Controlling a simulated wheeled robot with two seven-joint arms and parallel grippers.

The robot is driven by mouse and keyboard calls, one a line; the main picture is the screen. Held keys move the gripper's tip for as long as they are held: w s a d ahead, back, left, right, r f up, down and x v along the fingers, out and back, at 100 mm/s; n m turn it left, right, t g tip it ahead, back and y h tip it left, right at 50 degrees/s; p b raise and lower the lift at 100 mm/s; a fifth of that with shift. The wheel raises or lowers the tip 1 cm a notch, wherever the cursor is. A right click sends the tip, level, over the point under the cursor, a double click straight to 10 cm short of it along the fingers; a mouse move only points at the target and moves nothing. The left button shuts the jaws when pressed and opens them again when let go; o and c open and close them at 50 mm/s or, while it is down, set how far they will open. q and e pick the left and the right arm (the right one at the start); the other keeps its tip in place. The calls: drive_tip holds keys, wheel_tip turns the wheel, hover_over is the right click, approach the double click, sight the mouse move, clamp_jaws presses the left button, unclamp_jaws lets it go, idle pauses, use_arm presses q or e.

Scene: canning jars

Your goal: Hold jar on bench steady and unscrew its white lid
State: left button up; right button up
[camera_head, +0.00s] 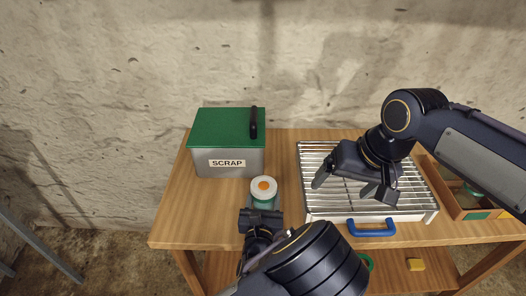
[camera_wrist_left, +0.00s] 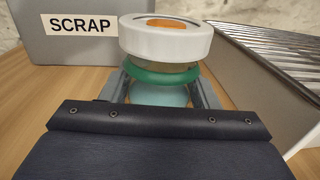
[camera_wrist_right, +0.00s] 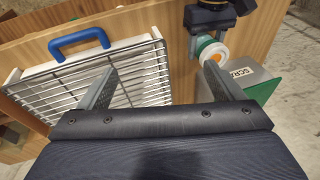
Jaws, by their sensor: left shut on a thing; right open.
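The jar has a white lid (camera_head: 263,188) with an orange spot on top and stands on the wooden bench in front of the scrap bin. In the left wrist view the white lid (camera_wrist_left: 166,38) sits above a green ring, with the pale teal jar body (camera_wrist_left: 158,95) below. My left gripper (camera_head: 261,208) is shut on the jar body, one finger on each side, below the lid. My right gripper (camera_head: 349,186) is open and empty above the wire rack, to the right of the jar. The lid also shows in the right wrist view (camera_wrist_right: 214,52), beyond the fingers.
A grey bin with a green lid (camera_head: 228,128) marked SCRAP stands behind the jar. A wire rack on a tray (camera_head: 313,206) with a blue handle (camera_head: 371,229) lies right of it. A wooden divided box (camera_head: 458,203) is at the far right.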

drive_tip(key=w+a+h, duration=0.1)
drive_tip(key=w+a, duration=0.4)
drive_tip(key=a, duration=0.1)
drive_tip(key=h, duration=0.2)
approach(264, 185)
drive_tip(key=shift+g, duration=0.4)
drive_tip(key=f, duration=0.2)
drive_tip(key=w+f, duration=0.1)
drive_tip(key=f, duration=0.2)
drive_tip(key=w+f, duration=0.1)
drive_tip(key=f, duration=0.2)
drive_tip(key=shift+d, duration=0.1)
drive_tip(key=c, duration=1.2)
drive_tip(key=n+y, duration=0.1)
drive_tip(key=n, duration=0.3)
drive_tip(key=shift+d, duration=0.1)
drive_tip(key=shift+n, duration=0.3)
